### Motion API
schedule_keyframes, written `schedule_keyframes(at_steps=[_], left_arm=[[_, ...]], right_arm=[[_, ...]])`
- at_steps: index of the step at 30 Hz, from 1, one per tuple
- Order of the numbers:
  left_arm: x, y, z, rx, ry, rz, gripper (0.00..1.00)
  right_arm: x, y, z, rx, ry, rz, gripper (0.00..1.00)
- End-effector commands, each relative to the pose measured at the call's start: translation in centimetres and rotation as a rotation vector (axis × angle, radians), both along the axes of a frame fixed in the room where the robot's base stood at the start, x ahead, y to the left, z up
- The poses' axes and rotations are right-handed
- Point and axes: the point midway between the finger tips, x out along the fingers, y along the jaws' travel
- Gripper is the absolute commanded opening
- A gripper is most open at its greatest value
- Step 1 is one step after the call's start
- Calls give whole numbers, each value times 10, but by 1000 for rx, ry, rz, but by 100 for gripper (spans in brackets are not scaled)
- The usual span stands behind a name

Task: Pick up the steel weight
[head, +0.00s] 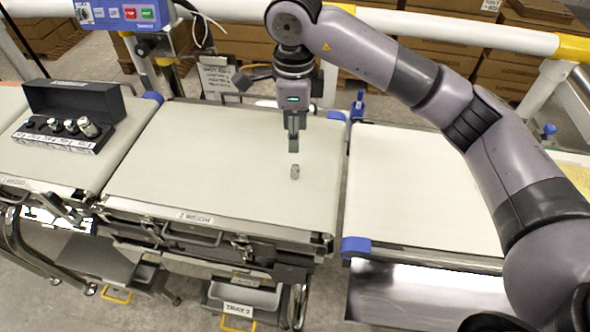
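A small grey steel weight (295,172) stands alone on the middle belt (190,165), towards its right side. My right gripper (293,148) points down just above the weight in the picture, with a small gap between the fingertips and the weight. The fingers are seen nearly edge-on, so their opening does not show. The weight is not held. My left gripper is not in view.
An open black case (75,97) with several steel weights sits on the left belt (20,105). The right belt (415,190) is bare where visible, partly behind my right arm. A control box (122,13) and white rail (480,36) stand behind.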

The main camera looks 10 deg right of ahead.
Motion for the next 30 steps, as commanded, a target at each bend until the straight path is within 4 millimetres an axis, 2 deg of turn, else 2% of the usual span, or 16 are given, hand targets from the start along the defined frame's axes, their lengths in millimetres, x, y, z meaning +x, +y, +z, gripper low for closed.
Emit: schedule_keyframes(at_steps=[3, 9, 16, 24, 30], left_arm=[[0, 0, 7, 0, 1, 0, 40], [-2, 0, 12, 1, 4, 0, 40], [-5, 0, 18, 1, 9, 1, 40], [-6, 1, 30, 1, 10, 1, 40], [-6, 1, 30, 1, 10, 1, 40]], right_arm=[[0, -1, -26, -1, 5, -2, 42], [2, -1, -57, 0, 2, -1, 42], [3, -2, -73, 0, 3, -1, 42], [5, -3, -111, 0, 2, -1, 42], [6, -3, -118, -1, -2, 0, 42]])
